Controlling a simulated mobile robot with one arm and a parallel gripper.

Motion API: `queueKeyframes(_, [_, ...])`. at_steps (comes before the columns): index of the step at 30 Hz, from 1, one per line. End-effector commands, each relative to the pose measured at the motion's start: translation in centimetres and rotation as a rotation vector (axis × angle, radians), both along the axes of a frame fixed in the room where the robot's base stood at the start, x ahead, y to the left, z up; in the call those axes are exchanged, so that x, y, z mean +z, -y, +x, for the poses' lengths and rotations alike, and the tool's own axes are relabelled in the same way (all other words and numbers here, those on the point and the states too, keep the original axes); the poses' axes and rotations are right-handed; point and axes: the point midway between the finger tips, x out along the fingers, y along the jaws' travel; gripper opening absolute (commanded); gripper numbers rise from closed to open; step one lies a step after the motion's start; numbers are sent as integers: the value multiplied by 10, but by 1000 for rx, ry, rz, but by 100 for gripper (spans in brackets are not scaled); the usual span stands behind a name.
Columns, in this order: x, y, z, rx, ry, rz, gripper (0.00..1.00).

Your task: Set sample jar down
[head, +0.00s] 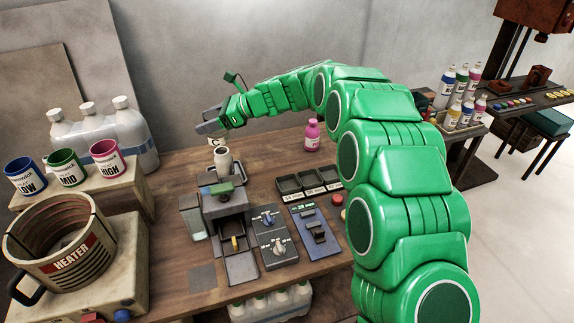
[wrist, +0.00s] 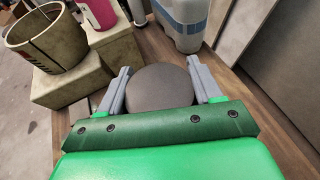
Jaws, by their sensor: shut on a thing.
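My gripper (head: 211,128) is shut on the sample jar, with one finger on each side of it. In the head view the jar's pale body with a "C" label (head: 215,141) shows just under the fingers. In the wrist view the jar's round dark grey lid (wrist: 160,88) sits between the two fingers (wrist: 160,90). The jar is behind a pale open cylinder (head: 223,161) on top of a grey machine (head: 228,215). The jar's base is hidden, so I cannot tell whether it touches the table (head: 180,165).
A heater vat (head: 60,255) and low, mid and high cups (head: 66,168) stand at left, before large bottles (head: 133,140). A pink bottle (head: 312,135), black trays (head: 308,184) and a knob panel (head: 275,235) stand right of the machine. Table behind the machine is fairly clear.

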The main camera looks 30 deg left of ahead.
Motion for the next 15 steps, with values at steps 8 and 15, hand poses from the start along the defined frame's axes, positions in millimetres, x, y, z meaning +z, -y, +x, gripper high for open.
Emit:
queueKeyframes(8, [1, 90, 62, -206, -3, 1, 33])
queueKeyframes(15, [-3, 155, 82, -333, -11, 0, 32])
